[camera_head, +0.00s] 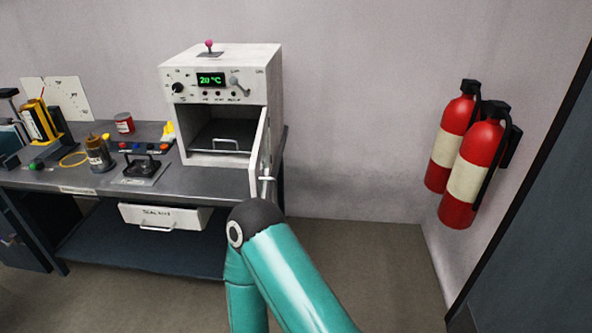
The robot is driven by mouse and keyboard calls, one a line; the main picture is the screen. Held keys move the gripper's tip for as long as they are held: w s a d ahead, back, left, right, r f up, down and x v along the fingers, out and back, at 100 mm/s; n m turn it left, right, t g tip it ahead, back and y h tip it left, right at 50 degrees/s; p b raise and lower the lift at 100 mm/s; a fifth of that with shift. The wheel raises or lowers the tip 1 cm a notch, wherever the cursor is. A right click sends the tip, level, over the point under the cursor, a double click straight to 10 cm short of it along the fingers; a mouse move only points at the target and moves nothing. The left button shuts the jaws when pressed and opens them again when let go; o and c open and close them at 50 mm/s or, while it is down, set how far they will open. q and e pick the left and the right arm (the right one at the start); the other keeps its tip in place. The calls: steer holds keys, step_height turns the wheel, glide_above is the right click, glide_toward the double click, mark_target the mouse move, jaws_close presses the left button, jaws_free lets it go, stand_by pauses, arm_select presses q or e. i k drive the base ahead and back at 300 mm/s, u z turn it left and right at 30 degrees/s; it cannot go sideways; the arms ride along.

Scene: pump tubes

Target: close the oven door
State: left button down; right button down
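The white oven (221,108) stands on the grey workbench, with a green display reading 20 °C. Its door (261,150) is open. It is attached at the oven's right side and swung out towards me, seen nearly edge-on. A light bar handle (267,179) shows on the door's right face. Inside the oven a tray with a wire handle (227,144) is visible. One of my teal arms rises from the bottom, its dark joint just below the door in the picture. Neither gripper can be seen.
The workbench (62,178) holds a brown jar (97,154), a red can (124,123), a black-handled device (141,165) and other tools left of the oven. A white drawer (163,217) hangs below. Fire extinguishers (470,170) hang on the right. Floor between is clear.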

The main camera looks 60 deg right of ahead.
mark_target(261, 142)
steer(key=u, duration=1.35)
steer(key=i, duration=0.1)
steer(key=z, duration=3.1)
steer(key=i, duration=1)
steer(key=u, duration=0.2)
